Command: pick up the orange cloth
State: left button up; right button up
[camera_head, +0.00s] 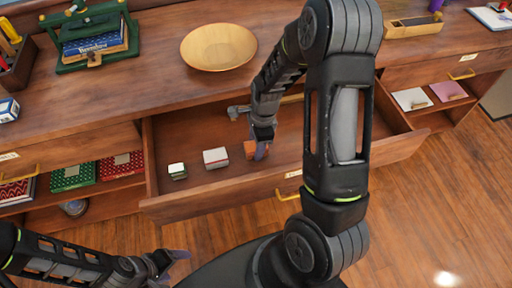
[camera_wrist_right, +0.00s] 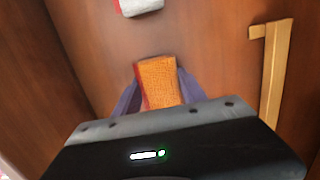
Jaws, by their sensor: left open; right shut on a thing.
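The orange cloth (camera_head: 249,149) is a small folded block in the open drawer (camera_head: 187,196). In the right wrist view the orange cloth (camera_wrist_right: 157,80) sits between the two purplish fingers of my right gripper (camera_wrist_right: 155,92). In the head view my right gripper (camera_head: 262,148) reaches down into the drawer and is shut on the cloth. I cannot tell whether the cloth touches the drawer floor. My left gripper (camera_head: 177,262) is open and empty at the lower left, in front of the drawer and away from the cloth.
A white folded cloth (camera_head: 216,158) and a green-and-white one (camera_head: 177,171) lie in the drawer to the left. A gold bowl (camera_head: 218,46) stands on the top behind. The drawer front and its handle (camera_head: 288,194) are the near edge. Lower shelves hold patterned boxes (camera_head: 122,166).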

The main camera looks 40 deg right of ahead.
jog(key=shift+r, duration=0.1)
notch_tip(320, 180, up, 10)
jog(key=shift+f+p, duration=0.1)
jog(key=shift+p, duration=0.45)
dwell(0.4)
jog(key=o, duration=0.8)
jog(key=shift+c, duration=0.2)
jog(key=c, duration=0.6)
